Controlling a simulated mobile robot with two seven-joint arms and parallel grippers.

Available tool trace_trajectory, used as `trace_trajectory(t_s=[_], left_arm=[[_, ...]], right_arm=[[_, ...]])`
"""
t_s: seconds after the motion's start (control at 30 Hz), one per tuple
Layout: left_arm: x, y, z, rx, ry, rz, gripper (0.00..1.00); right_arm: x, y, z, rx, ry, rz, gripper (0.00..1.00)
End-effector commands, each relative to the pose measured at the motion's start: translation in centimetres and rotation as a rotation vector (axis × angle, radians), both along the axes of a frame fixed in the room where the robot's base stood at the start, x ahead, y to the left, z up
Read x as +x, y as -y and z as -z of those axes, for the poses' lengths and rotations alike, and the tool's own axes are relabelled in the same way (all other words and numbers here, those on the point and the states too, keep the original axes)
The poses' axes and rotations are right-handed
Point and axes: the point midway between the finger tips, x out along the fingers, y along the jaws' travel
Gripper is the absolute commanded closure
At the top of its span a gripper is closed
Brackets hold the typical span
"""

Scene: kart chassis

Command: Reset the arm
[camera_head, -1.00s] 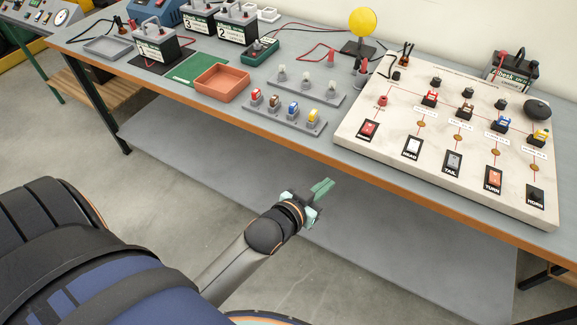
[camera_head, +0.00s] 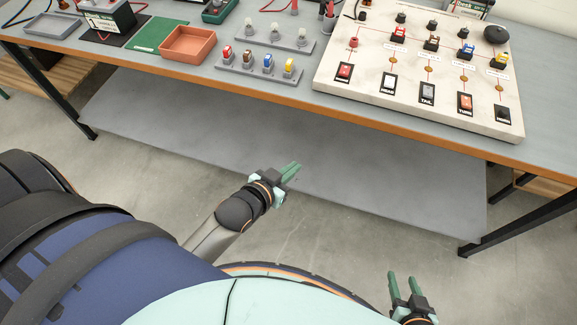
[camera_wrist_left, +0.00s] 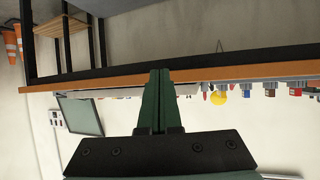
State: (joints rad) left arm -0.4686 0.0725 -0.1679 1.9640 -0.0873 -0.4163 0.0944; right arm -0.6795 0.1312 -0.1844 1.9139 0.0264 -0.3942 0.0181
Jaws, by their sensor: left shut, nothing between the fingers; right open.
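My left gripper (camera_head: 290,171) is shut and empty in the head view. It is over the floor in front of the workbench (camera_head: 200,81), lower than the bench top and apart from it. Its green fingers meet in the left wrist view (camera_wrist_left: 157,100), with the bench edge behind them. My right gripper (camera_head: 404,284) is at the bottom right of the head view, open and empty, with its two green fingers apart and pointing up.
On the bench are a white switch panel (camera_head: 330,72), an orange tray (camera_head: 188,44), a grey fuse holder (camera_head: 256,71) and a green mat (camera_head: 157,33). A grey lower shelf (camera_head: 330,165) lies under the bench. Floor in front is clear.

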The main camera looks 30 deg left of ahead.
Motion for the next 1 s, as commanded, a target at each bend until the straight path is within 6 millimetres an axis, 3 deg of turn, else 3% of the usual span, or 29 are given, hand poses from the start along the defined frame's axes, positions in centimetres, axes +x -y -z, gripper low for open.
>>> trace_trajectory(t_s=[0.37, 0.47, 0.6, 0.7, 0.8, 1.0], left_arm=[[-0.3, 0.0, 0.3, 0.000, -0.008, 0.002, 1.00], [-2.4, 0.1, 2.3, 0.002, -0.061, 0.016, 1.00], [-7.4, 0.2, 6.1, 0.001, -0.174, 0.046, 1.00], [-9.9, 0.2, 7.7, 0.001, -0.228, 0.062, 1.00], [-11.0, 0.3, 8.3, -0.001, -0.250, 0.067, 1.00], [-10.9, 0.3, 8.3, -0.001, -0.250, 0.067, 1.00]], right_arm=[[0.0, 0.0, 0.0, 0.000, 0.000, 0.000, 0.50], [0.0, 0.0, 0.0, 0.000, 0.000, 0.000, 0.50], [0.0, 0.0, 0.0, 0.000, 0.000, 0.000, 0.50], [0.0, 0.0, 0.0, 0.000, 0.000, 0.000, 0.50], [0.0, 0.0, 0.0, 0.000, 0.000, 0.000, 0.50], [0.0, 0.0, 0.0, 0.000, 0.001, 0.000, 0.50]])
